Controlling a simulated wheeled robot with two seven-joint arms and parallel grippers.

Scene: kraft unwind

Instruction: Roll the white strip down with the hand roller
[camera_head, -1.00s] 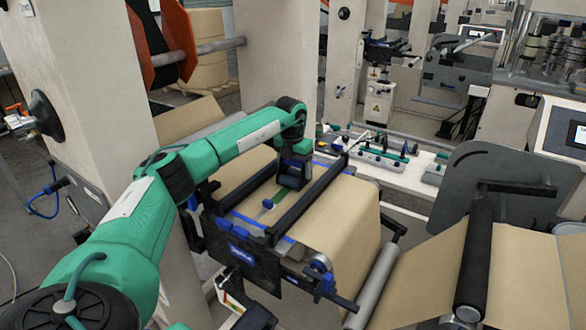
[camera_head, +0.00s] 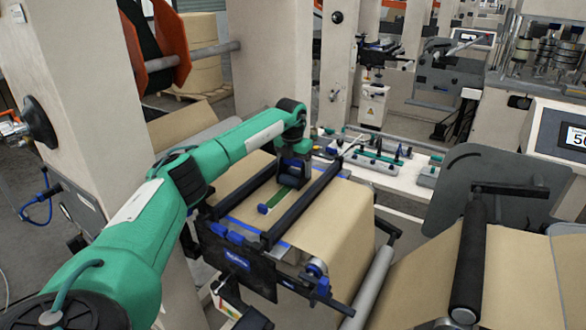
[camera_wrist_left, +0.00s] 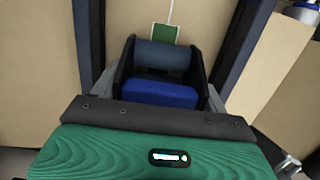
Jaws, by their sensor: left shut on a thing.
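My left gripper (camera_head: 293,178) is low over the kraft web between two black bars. In the left wrist view it is shut on the hand roller, with its blue handle (camera_wrist_left: 160,93) between the jaws and its dark roller (camera_wrist_left: 168,55) ahead. A green strip (camera_head: 278,198) lies on the web, running from under the gripper toward a small blue piece. A green patch (camera_wrist_left: 165,33) with a pale edge shows just beyond the roller, with a thin pale line above it. I cannot tell the white strip clearly; the gripper and roller cover part of the area. My right gripper is out of view.
Black bars (camera_head: 302,203) flank the work area closely. Kraft web (camera_head: 335,225) drops over the right side toward a metal roller (camera_head: 370,288). A white ledge with tools (camera_head: 375,160) lies behind. A dark grey plate (camera_head: 490,185) stands at right.

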